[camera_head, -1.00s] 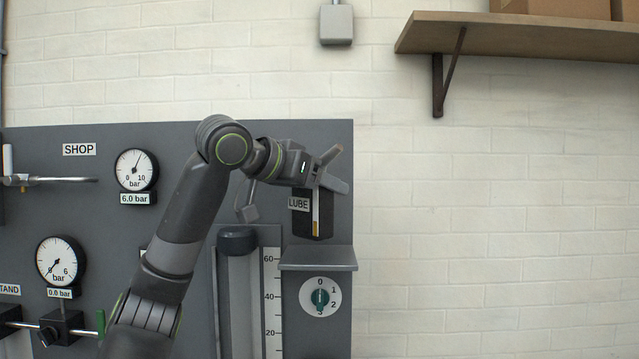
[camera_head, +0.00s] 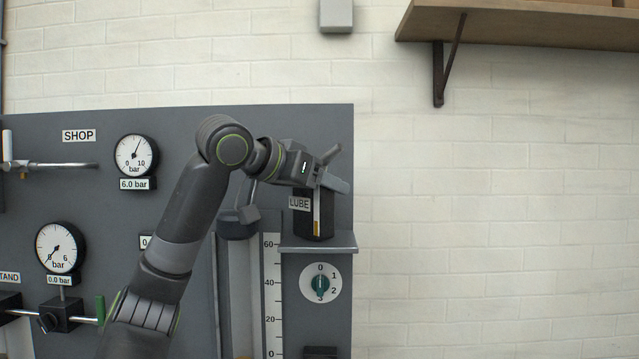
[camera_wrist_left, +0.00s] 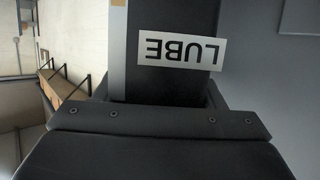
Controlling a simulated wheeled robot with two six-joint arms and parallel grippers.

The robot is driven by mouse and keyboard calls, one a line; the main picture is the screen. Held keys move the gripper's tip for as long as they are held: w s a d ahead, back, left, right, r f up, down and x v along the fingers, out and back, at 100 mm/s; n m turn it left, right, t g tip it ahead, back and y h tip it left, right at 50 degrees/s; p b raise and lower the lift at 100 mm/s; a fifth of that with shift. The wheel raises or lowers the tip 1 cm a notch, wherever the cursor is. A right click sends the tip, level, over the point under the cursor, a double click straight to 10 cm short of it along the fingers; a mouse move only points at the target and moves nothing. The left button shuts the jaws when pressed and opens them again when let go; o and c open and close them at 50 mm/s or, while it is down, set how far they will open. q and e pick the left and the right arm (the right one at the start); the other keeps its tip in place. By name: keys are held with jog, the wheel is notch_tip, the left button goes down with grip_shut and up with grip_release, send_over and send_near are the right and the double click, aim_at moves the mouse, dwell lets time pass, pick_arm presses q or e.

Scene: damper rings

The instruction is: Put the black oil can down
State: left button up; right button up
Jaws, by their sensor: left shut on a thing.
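The black oil can (camera_head: 324,222) has a pale strip with yellow at its bottom. It hangs upright below my left gripper (camera_head: 336,168), which is shut on its upper part. The can's base is over the small grey shelf (camera_head: 318,249) on the panel, touching it or just above; I cannot tell which. In the left wrist view the dark can (camera_wrist_left: 170,95) fills the middle beyond the gripper, with an upside-down LUBE label in front of me. My right gripper is not in view.
The grey panel (camera_head: 100,215) carries gauges, a selector dial (camera_head: 320,284) below the shelf and a scaled column (camera_head: 270,300) to its left. A wooden shelf (camera_head: 530,28) juts out at upper right. The brick wall right of the panel is bare.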

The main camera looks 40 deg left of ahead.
pick_arm(q)
jog(key=shift+f, duration=0.25)
dwell(0.4)
jog(key=o, duration=1.3)
jog(key=shift+s, duration=0.1)
jog(key=shift+s+r+b, duration=0.15)
jog(key=shift+s+b, duration=0.1)
jog(key=shift+b, duration=0.1)
jog(key=b+v, duration=0.2)
jog(key=v, duration=1.5)
jog(key=shift+w, duration=0.1)
jog(key=shift+c, duration=0.2)
